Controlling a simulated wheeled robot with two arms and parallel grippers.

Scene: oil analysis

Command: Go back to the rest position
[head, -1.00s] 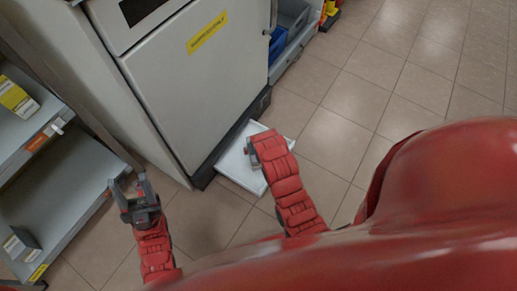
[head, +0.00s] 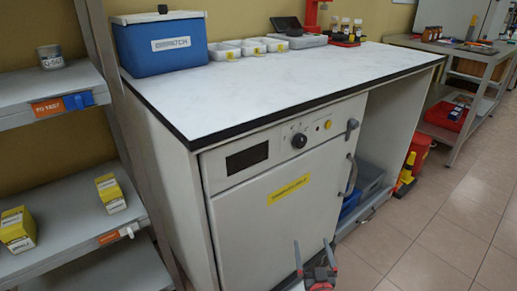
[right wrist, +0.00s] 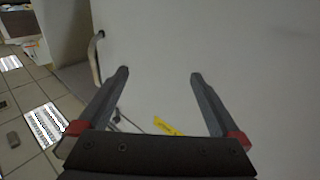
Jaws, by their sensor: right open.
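My right gripper (head: 313,257) shows at the bottom of the head view, in front of the white cabinet door (head: 290,225). It is open and empty, with its two fingers apart. In the right wrist view its fingers (right wrist: 159,76) are spread, with the pale door face behind them and nothing between them. My left gripper is not in the head view. Most of my right arm is out of view below.
A worktop (head: 240,95) above the cabinet holds a blue box (head: 163,45) and white trays (head: 228,50). A shelf rack (head: 75,200) with yellow boxes (head: 110,193) stands at left. Tiled floor (head: 445,235) is clear at right.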

